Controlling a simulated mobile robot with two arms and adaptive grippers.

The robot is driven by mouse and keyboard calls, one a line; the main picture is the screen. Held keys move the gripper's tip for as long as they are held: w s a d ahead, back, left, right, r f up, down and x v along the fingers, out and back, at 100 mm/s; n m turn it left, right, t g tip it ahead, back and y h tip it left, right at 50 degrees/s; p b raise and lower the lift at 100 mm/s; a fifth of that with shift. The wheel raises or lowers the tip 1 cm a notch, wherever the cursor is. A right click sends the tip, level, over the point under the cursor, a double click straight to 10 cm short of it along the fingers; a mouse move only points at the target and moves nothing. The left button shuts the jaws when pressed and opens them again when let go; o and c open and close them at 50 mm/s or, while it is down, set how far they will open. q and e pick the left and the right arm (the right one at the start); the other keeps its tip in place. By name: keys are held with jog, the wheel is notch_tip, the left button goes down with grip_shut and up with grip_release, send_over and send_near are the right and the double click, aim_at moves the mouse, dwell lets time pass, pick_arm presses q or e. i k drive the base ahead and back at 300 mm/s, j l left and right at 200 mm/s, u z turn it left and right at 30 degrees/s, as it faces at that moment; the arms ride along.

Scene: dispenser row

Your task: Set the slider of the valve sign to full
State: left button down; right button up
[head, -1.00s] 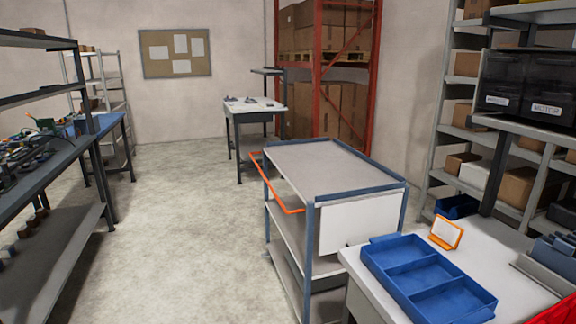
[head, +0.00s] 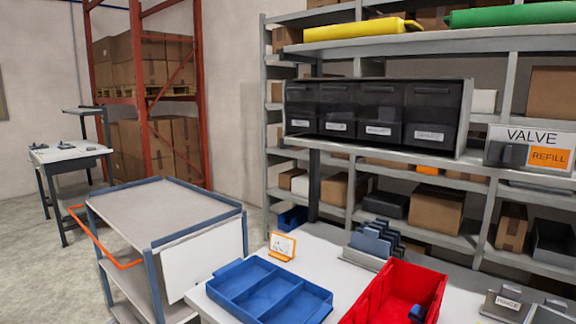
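The valve sign (head: 529,148) is at the right of the head view, at the right end of the shelf that holds the dark dispenser bins. It reads VALVE on white at the top. A dark grey slider (head: 514,155) sits at its lower left, and an orange field reading REFILL (head: 550,157) shows to the right of the slider. Neither of my grippers is in view.
A table (head: 335,257) below carries a blue divided tray (head: 268,291), a red bin (head: 394,291), a small orange-framed card (head: 282,245) and a rack of dark plates (head: 374,241). Dark dispenser bins (head: 376,108) stand left of the sign. A grey cart (head: 168,212) stands left of the table.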

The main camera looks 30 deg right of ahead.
aim_at(503, 152)
jog(key=j+z, duration=0.1)
jog(key=z, duration=2.1)
jog(key=i+j, duration=0.05)
